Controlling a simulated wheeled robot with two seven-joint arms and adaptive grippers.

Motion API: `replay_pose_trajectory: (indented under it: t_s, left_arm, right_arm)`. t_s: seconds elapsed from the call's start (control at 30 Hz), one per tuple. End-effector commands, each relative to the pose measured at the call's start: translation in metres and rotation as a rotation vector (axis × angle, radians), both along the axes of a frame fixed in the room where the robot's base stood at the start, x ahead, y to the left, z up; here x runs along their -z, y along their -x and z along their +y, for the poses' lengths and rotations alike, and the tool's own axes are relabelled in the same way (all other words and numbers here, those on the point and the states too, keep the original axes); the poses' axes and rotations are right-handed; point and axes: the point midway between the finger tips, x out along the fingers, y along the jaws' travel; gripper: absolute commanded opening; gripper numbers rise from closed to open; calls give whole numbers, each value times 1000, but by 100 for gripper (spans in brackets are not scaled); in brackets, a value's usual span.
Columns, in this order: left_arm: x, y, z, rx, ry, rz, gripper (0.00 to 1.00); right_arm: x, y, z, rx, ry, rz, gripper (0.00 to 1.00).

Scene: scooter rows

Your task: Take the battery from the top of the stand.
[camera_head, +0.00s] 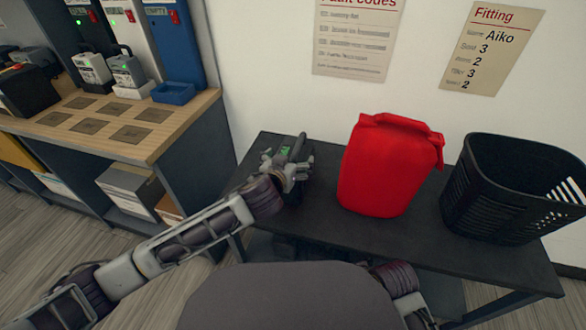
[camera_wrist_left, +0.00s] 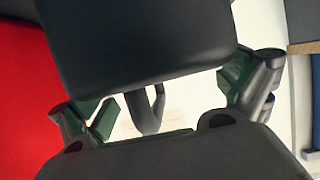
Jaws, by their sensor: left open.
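The stand (camera_head: 440,250) is a dark table against the wall in the head view. A dark battery (camera_head: 298,150) is at its left end, mostly hidden behind my left gripper (camera_head: 286,166). In the left wrist view the battery (camera_wrist_left: 140,40) looks like a large dark block with rounded corners. A dark handle-like loop (camera_wrist_left: 147,110) shows below it, between the fingers. My left gripper (camera_wrist_left: 170,98) is open, with its green-padded fingers spread on either side. I cannot tell whether they touch the battery. My right gripper is out of view.
A black basket (camera_head: 510,190) is at the right end. At left, a wooden-topped bench (camera_head: 150,145) holds chargers and a blue tray (camera_head: 173,92). The stand's front is bare.

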Motion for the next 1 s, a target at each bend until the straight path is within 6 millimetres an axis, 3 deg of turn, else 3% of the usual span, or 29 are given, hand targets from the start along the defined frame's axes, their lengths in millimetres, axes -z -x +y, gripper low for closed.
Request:
replay_pose_trajectory:
  t_s: [0.17, 0.77, 1.0]
  left_arm:
    - [0, 0, 0, 0, 0, 0, 100]
    - [0, 0, 0, 0, 0, 0, 24]
    - [-5, -1, -1, 2, 4, -10, 22]
  right_arm:
    - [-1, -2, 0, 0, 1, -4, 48]
    - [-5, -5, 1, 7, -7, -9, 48]
    - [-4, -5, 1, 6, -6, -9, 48]
